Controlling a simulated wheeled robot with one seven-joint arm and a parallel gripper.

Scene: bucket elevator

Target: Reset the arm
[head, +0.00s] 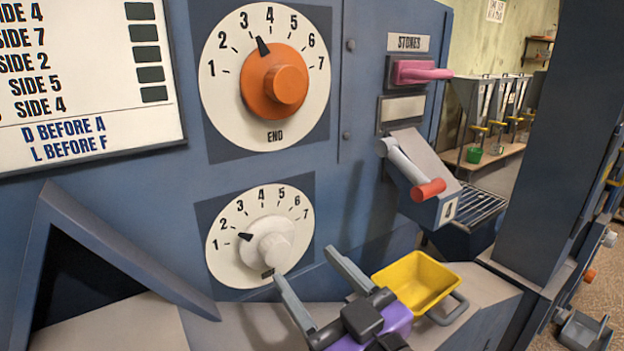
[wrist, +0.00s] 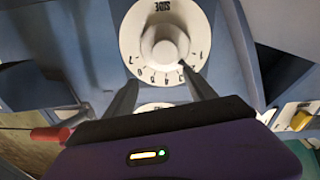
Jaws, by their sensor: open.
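My gripper (head: 306,266), with its purple body, is open and empty in the head view, its two grey fingers pointing at the blue panel. The fingers appear clear of the knob, though the exact gap is hard to tell.
A yellow bucket (head: 420,283) stands right of my gripper. An upper dial with an orange knob (head: 275,83), marked END, points between 3 and 4. A red-tipped lever (head: 428,190) and a pink handle (head: 420,74) stick out at right. A dark post (head: 580,130) stands farther right.

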